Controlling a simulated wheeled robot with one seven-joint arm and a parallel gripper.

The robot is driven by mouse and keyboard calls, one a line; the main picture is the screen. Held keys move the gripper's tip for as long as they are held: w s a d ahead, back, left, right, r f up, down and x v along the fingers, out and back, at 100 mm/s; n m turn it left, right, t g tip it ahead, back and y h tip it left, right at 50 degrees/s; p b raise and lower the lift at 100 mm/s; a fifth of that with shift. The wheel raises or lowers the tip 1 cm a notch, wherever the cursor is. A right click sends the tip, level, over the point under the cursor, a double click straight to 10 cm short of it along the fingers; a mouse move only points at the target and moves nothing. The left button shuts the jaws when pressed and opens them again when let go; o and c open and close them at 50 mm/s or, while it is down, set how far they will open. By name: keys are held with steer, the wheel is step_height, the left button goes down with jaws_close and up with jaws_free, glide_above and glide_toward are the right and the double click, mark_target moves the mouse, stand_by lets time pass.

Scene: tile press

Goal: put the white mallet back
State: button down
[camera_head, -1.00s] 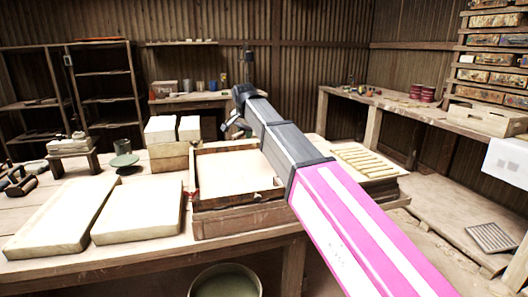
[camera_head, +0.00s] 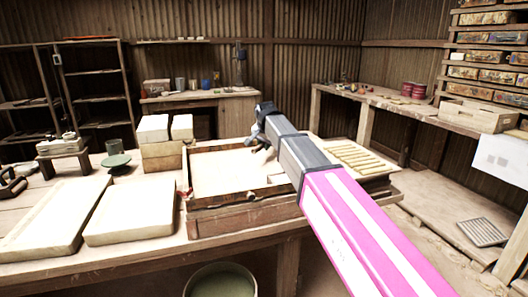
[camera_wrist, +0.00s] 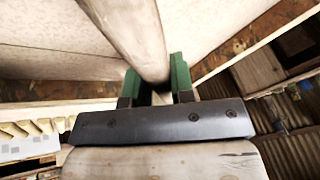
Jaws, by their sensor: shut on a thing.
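My gripper (camera_wrist: 160,90) has green fingers and is shut on a pale, rounded, worn bar, which I take to be the white mallet (camera_wrist: 130,35). The bar runs from the top left of the wrist view down between the fingers. Its far end is out of that view, and I cannot tell whether the gripped part is handle or head. In the head view my gripper (camera_head: 256,138) is small and partly behind my arm, over the back right part of the wooden press frame (camera_head: 225,199). The mallet is not clear there.
Two pale slabs (camera_head: 135,208) lie left of the frame. Stacked pale blocks (camera_head: 153,128), a green round stand (camera_head: 116,161) and a small bench (camera_head: 62,150) stand behind them. A slatted tray (camera_head: 358,158) is to the right. A bucket (camera_head: 222,281) stands below the table's front edge.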

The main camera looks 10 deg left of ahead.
steer(key=shift+f, duration=1.3)
steer(key=c, duration=1)
jaws_free()
steer(key=shift+f, duration=0.1)
steer(key=v, duration=1.2)
